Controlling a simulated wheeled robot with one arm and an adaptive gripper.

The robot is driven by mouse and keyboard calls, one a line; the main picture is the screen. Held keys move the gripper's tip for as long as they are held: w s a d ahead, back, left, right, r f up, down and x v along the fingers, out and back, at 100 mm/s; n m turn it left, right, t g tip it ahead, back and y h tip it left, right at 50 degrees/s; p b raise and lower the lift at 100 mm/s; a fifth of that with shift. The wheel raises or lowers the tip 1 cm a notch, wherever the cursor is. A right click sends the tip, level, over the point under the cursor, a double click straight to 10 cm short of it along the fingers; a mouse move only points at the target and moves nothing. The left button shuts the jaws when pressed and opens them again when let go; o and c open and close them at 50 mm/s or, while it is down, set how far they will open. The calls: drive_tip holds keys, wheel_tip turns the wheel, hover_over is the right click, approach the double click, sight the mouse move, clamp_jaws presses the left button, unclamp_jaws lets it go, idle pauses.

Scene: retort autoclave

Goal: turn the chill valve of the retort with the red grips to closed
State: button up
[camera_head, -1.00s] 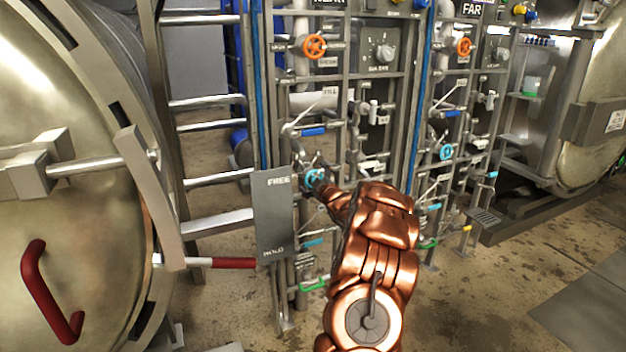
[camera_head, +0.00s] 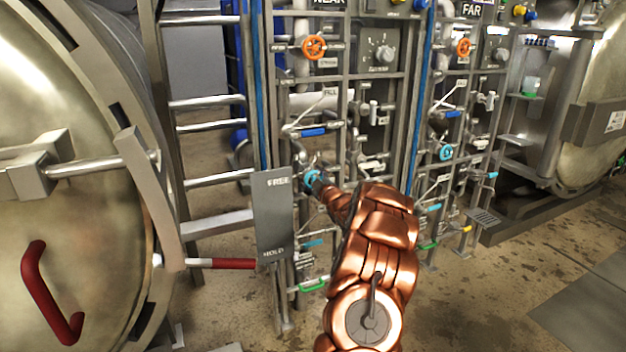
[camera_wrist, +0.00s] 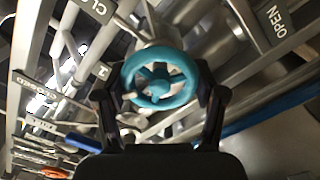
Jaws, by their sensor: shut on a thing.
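The chill valve is a light-blue handwheel. In the wrist view the wheel (camera_wrist: 160,77) fills the space between the two dark fingers of my gripper (camera_wrist: 162,95), which are shut on its rim from both sides. In the head view the wheel (camera_head: 311,178) shows partly at the tip of my copper arm, on the near rack. The retort with the red grips (camera_head: 48,292) stands at the left.
An orange handwheel (camera_head: 314,47) and a blue lever (camera_head: 313,132) sit above on the same rack. A grey FREE/HOLD plate (camera_head: 273,215) stands just left of my gripper. The FAR rack has another light-blue wheel (camera_head: 446,152). Floor at the right is clear.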

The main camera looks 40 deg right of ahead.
drive_tip(key=shift+r+p, duration=0.2)
drive_tip(key=shift+p, duration=0.35)
drive_tip(key=shift+m+p, duration=0.5)
drive_tip(key=m+p, duration=0.4)
drive_tip(key=p, duration=0.1)
drive_tip(key=shift+r+p, duration=0.2)
drive_tip(key=shift+p, duration=0.2)
drive_tip(key=m+p, duration=0.3)
drive_tip(key=shift+d+f, duration=0.1)
drive_tip(key=shift+d+f+m+p, duration=0.1)
drive_tip(key=shift+f+m+p, duration=0.05)
drive_tip(key=shift+m+p, duration=1.4)
drive_tip(key=shift+m, duration=0.45)
drive_tip(key=o, duration=1.1)
drive_tip(key=shift+o, duration=0.2)
drive_tip(key=shift+s+f, duration=0.1)
drive_tip(key=shift+s, duration=0.05)
